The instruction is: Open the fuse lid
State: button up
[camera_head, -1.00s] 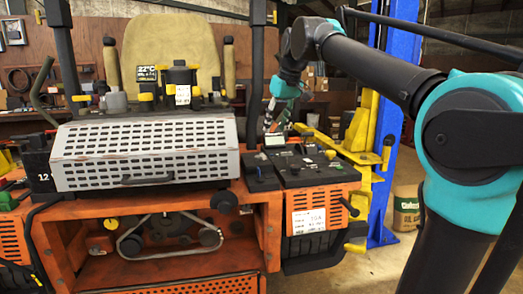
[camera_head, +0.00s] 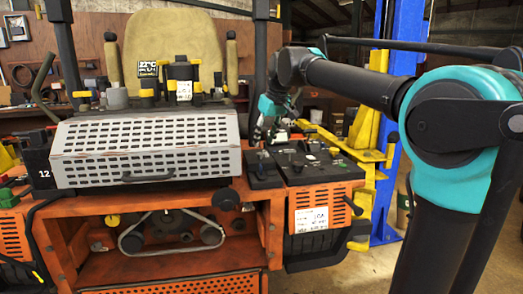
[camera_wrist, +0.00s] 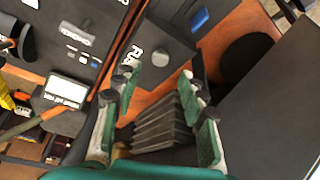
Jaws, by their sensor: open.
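My gripper (camera_head: 258,138) is above the left side of the black control panel (camera_head: 312,164), at the right of the orange machine. In the wrist view my gripper (camera_wrist: 160,88) is open, its green-padded fingers spread apart. No lid is visibly raised.
A perforated silver guard (camera_head: 145,148) with a handle stands left of the panel. An upright black post (camera_head: 260,70) rises close to my gripper. A blue lift column (camera_head: 398,40) with yellow parts (camera_head: 368,130) stands behind at the right.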

aim_at(262, 154)
jog(key=shift+x, duration=2.55)
jog(key=shift+c, duration=0.6)
grip_shut()
